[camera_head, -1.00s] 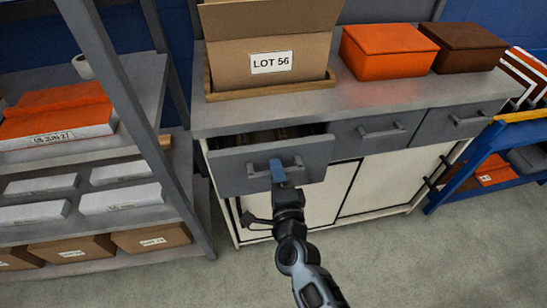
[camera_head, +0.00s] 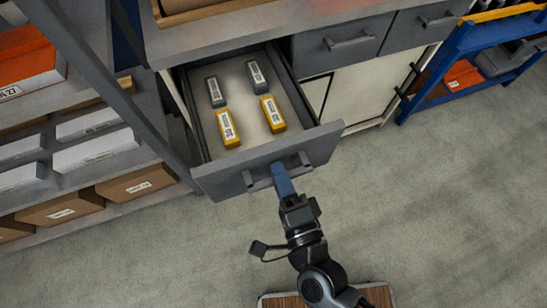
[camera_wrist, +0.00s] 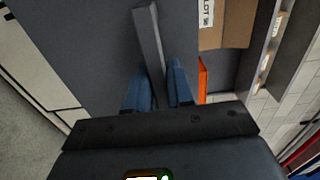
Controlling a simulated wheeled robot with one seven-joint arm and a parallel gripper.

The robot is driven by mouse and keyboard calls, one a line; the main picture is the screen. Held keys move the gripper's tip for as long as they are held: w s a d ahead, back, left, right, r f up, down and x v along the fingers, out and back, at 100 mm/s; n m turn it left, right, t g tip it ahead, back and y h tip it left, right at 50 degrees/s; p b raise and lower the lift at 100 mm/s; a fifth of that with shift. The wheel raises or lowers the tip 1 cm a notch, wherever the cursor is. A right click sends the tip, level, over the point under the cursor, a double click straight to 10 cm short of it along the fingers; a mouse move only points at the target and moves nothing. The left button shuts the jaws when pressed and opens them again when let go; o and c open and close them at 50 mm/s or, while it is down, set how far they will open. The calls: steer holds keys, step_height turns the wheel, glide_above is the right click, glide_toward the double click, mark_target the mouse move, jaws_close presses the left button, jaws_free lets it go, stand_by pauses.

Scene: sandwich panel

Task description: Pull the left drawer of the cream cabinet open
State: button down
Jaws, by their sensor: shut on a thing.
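The cream cabinet (camera_head: 425,74) has a grey top and grey drawer fronts. Its left drawer (camera_head: 222,178) stands pulled well out in the head view, so its inside shows. Two grey and two yellow labelled boxes lie in it. My gripper (camera_head: 281,177) is at the drawer's front, its blue fingers shut on the bar handle (camera_head: 259,182). In the wrist view the handle (camera_wrist: 150,40) runs between the two blue fingers (camera_wrist: 158,86), against the dark grey drawer front (camera_wrist: 80,50).
A grey shelf unit (camera_head: 98,88) with cartons and white boxes stands close on the left. Two shut drawers, the middle one (camera_head: 340,45) and the right one (camera_head: 424,22), sit beside it. A blue rack (camera_head: 452,52) stands at the right. The floor in front is clear.

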steer(key=shift+s+d, duration=0.15)
steer(key=shift+s, duration=0.25)
steer(key=c, duration=1.1)
jaws_free()
steer(key=b+v, duration=0.1)
steer(key=v, duration=0.6)
steer(key=shift+s+d+b, duration=0.1)
steer(key=shift+s+b, duration=0.25)
steer(key=shift+b, duration=0.05)
